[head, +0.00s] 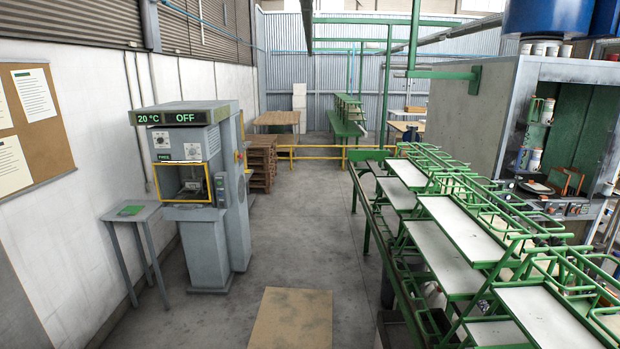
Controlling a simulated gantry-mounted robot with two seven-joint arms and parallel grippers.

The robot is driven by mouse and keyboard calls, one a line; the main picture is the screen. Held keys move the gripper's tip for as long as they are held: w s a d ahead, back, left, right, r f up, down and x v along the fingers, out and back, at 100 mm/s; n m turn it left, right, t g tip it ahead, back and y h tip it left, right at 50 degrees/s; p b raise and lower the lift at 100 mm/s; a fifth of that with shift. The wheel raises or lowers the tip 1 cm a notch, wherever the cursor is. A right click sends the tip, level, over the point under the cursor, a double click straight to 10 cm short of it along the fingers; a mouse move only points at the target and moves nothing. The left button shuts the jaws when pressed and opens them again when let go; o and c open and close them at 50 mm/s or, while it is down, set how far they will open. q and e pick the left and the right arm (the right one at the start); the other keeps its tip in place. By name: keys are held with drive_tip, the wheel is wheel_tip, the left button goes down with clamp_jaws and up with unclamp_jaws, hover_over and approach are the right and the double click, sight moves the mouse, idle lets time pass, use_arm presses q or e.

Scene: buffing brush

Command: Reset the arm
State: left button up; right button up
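Neither of my arms nor grippers can be made out in the head view. A grey press-like machine (202,190) stands at the left, with a display reading "20 °C" and "OFF". It has a yellow-framed opening (181,182) at its front, with small parts inside that are too small to tell. No buffing brush can be made out.
A small grey side table (133,212) with a green item (131,210) stands left of the machine. A green rack with pale trays (455,228) fills the right. A brown board (290,318) is at the bottom centre. The grey floor (300,235) between them is clear.

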use_arm(q)
wheel_tip(320, 180, up, 8)
drive_tip(key=p, duration=0.5)
use_arm(e)
wheel_tip(320, 180, up, 8)
use_arm(q)
wheel_tip(320, 180, down, 56)
drive_tip(key=b, duration=5.4)
drive_tip(key=shift+r+b, duration=0.25)
drive_tip(key=shift+b, duration=0.1)
use_arm(e)
wheel_tip(320, 180, down, 56)
drive_tip(key=shift+r, duration=0.25)
use_arm(q)
drive_tip(key=shift+r, duration=0.1)
use_arm(e)
drive_tip(key=shift+r, duration=0.1)
drive_tip(key=shift+a, duration=0.15)
